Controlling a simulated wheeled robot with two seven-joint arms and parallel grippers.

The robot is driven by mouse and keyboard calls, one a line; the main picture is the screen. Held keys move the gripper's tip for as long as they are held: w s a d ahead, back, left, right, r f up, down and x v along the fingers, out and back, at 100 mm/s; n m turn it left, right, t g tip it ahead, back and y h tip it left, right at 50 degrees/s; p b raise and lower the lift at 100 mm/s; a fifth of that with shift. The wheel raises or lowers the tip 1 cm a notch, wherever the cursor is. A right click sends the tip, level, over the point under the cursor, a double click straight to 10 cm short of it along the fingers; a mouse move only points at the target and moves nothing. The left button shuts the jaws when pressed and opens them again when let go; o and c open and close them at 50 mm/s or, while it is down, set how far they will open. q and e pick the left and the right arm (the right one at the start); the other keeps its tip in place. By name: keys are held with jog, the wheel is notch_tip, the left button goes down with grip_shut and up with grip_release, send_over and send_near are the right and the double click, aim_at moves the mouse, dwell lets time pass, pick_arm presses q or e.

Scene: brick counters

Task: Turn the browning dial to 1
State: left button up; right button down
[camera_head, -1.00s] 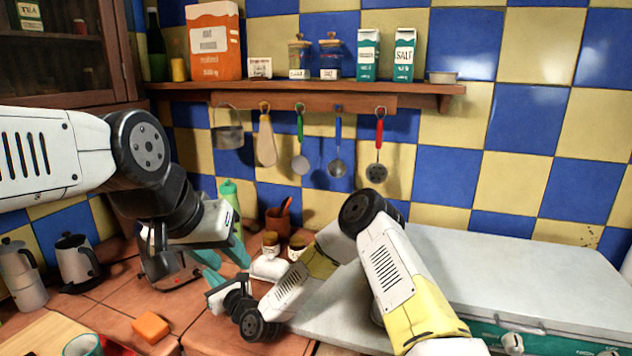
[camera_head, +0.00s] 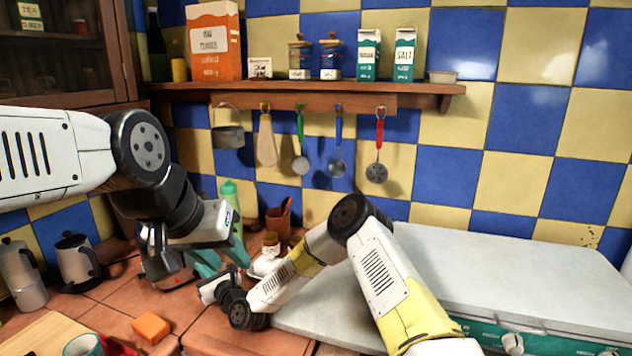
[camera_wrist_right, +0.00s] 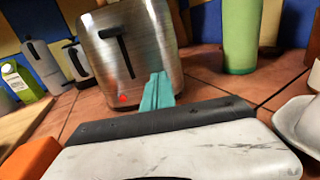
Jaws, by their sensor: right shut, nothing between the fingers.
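The metal toaster (camera_wrist_right: 130,50) stands upright in the right wrist view, with a dark vertical lever slot (camera_wrist_right: 124,52) and a small red light (camera_wrist_right: 123,98) low on its front. My right gripper (camera_wrist_right: 158,90) is shut and empty, its teal fingers in front of the toaster's lower right front. They cover that part, and I cannot make out the browning dial or its setting; contact is unclear. In the head view the toaster (camera_head: 163,270) is mostly hidden by my left arm. My left gripper (camera_head: 222,257) hangs open, its teal fingers apart.
A green bottle (camera_wrist_right: 241,35) stands right of the toaster. A kettle (camera_head: 75,262) and moka pot (camera_head: 20,272) stand left. An orange sponge (camera_head: 151,327) lies on the tiled counter (camera_head: 110,300).

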jog(key=shift+f, duration=0.2)
jog(key=shift+s+a, duration=0.15)
jog(key=shift+s, duration=0.05)
jog(key=shift+s+a, duration=0.35)
jog(key=shift+a+r, duration=0.1)
jog(key=shift+r, duration=0.1)
jog(key=shift+s+r, duration=0.1)
jog(key=shift+r, duration=0.2)
jog(key=shift+v, duration=2.95)
jog(key=shift+r, duration=0.1)
